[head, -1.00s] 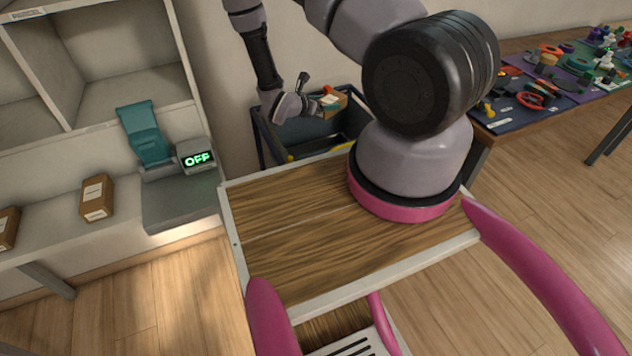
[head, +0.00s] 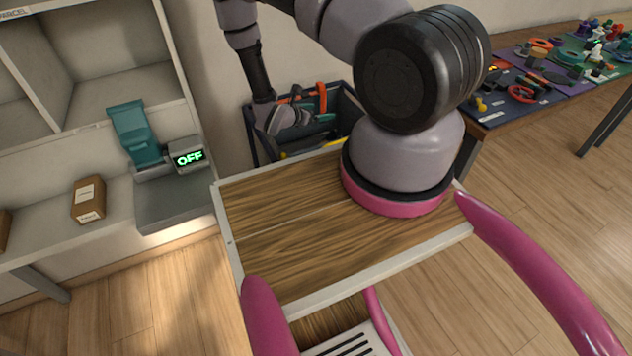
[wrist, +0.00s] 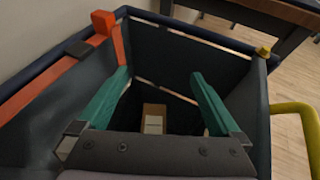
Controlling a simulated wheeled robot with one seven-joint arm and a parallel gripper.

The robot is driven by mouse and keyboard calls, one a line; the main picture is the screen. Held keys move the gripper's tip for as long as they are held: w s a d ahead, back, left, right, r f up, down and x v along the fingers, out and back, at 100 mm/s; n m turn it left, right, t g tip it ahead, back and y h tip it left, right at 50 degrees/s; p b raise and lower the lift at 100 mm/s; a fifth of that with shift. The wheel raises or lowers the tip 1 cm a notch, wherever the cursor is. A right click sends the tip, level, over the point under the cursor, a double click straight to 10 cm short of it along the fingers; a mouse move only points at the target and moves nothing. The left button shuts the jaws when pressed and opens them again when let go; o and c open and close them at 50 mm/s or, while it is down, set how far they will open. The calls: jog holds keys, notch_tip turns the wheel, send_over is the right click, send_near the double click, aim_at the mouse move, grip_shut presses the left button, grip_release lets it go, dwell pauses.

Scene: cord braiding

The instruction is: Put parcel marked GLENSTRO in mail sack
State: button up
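The mail sack (head: 352,101) is a dark navy open-topped container behind my wooden deck; its inner wall shows in the wrist view (wrist: 172,58). My gripper (wrist: 159,77) is inside its mouth, its two teal fingers spread wide with nothing between the tips. A brown parcel (wrist: 154,118) with a white label lies down in the sack, seen between the fingers and apart from them. Its lettering is too small to read, and the head view does not show it.
An orange part (wrist: 104,25) and a yellow tube (wrist: 298,108) sit at the sack's rim. Another brown parcel (head: 88,200) stands on the left shelf beside a teal device and an OFF display (head: 188,157). A table with small colourful items (head: 540,75) is at right.

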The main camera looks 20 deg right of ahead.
jog(key=v, duration=1)
jog(key=shift+s+a+r, duration=0.2)
jog(key=shift+a, duration=0.1)
